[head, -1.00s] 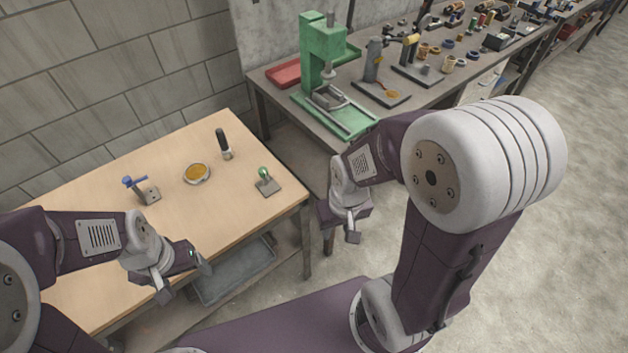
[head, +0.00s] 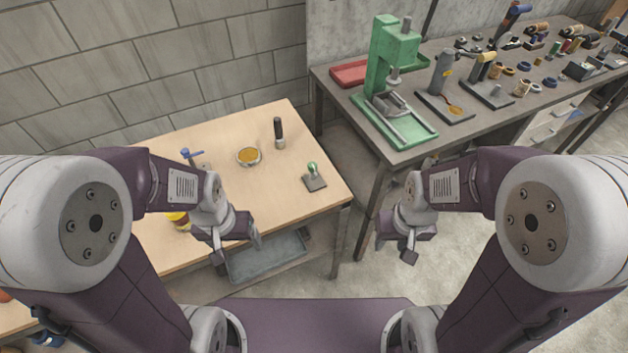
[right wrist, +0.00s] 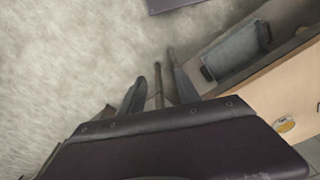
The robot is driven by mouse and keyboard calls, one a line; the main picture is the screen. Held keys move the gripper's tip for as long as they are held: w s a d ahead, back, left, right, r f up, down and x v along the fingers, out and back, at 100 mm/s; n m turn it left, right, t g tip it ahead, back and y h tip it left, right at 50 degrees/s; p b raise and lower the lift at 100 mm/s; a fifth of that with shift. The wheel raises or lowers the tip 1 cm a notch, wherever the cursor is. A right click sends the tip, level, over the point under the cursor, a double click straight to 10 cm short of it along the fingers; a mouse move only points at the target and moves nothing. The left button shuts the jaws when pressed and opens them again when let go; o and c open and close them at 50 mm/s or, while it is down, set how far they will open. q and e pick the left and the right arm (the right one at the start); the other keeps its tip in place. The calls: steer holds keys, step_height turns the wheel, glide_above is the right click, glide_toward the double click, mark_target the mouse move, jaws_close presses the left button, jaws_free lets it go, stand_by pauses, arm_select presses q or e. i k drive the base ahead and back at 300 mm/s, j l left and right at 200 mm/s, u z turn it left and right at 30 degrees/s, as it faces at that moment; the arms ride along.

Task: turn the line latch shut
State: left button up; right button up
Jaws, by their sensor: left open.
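A blue lever (head: 192,154), which may be the line latch, sits on the wooden table (head: 225,130). Its mount is mostly hidden behind my left arm, so I cannot tell whether it is shut. A green-knobbed piece on a dark base (head: 314,178) stands near the table's right edge. My left gripper (head: 236,248) is open and empty over the table's front edge, below and right of the lever.
A round dish with amber contents (head: 249,156) and an upright black-handled tool (head: 279,133) stand on the table. A yellow-and-red object (head: 179,219) is partly behind my left arm. A grey bin (head: 268,258) sits underneath. A workbench with a green press (head: 392,65) stands back right.

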mark_target(312, 166)
steer(key=j+u, duration=0.35)
steer(key=i+j+u, duration=0.15)
steer(key=u, duration=0.2)
